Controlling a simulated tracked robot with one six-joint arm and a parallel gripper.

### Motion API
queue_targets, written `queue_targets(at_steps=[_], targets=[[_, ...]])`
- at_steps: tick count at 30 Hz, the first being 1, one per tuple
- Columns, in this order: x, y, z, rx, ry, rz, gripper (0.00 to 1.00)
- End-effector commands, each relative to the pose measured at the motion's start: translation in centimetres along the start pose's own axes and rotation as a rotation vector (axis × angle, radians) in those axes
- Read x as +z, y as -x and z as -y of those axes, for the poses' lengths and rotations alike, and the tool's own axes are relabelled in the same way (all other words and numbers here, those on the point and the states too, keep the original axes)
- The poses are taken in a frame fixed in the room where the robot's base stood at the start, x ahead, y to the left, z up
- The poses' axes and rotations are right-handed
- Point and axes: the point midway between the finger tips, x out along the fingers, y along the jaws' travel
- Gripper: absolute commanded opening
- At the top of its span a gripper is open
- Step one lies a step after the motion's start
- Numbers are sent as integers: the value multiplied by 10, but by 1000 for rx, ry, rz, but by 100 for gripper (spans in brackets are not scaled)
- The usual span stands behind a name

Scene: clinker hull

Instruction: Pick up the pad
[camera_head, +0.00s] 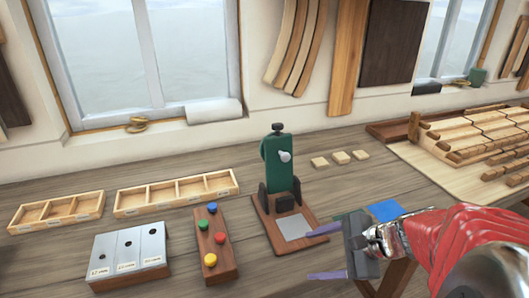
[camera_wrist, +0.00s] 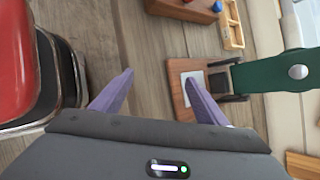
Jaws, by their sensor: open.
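A flat blue square (camera_head: 385,211), which looks like a pad, lies on the bench just behind my wrist in the head view; part of its near edge is hidden. A dark green flat piece shows beside it, mostly covered by my gripper. A pale grey square plate (camera_head: 296,225) lies on the wooden base of the green press and also shows in the wrist view (camera_wrist: 191,80). I cannot tell for sure which is the pad. My gripper (camera_head: 318,254) is open and empty, its purple fingers apart over the bench's front edge in the head view. They also show in the wrist view (camera_wrist: 160,76).
The green press (camera_head: 279,165) stands upright left of my gripper. A wooden block with coloured knobs (camera_head: 216,246), a labelled metal-topped box (camera_head: 130,252) and divided trays (camera_head: 176,192) are further left. Small wooden blocks (camera_head: 340,158) lie behind. A plank model (camera_head: 475,140) fills the right.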

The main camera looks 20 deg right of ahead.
Motion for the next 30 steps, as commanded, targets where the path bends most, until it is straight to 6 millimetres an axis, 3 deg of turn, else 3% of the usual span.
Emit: queue_targets(at_steps=[9,18,23,30], targets=[[-83,29,28,-281,-524,76,67],[-173,76,32,-579,-946,153,67],[-198,92,29,-666,-1050,176,67],[-201,94,28,-680,-1065,181,67]])
